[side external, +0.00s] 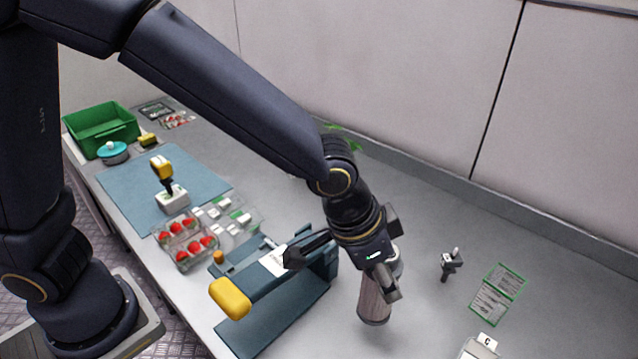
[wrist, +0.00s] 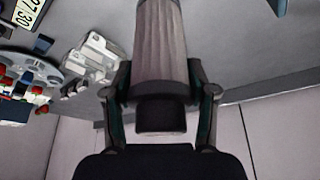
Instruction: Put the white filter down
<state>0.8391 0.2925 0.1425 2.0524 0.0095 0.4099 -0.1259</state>
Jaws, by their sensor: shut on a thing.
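The white filter (side external: 373,302) is a pale grey-brown ribbed cylinder. In the side view it hangs nearly upright under my gripper (side external: 384,270), right of the blue-grey press. Its lower end is at or close to the table top; I cannot tell if it touches. In the wrist view the filter (wrist: 160,42) runs up from between the two fingers of my gripper (wrist: 158,82), which are shut on its dark-capped end. Its far end is cut off by the picture edge.
A blue-grey press with a yellow handle (side external: 230,298) stands close left. A small grey fitting (side external: 448,266), a green-edged card (side external: 497,294) and a block marked C (side external: 482,346) are to the right. Strawberry punnets (side external: 184,240) and a green crate (side external: 102,128) lie further left. Bare table surrounds the filter's right side.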

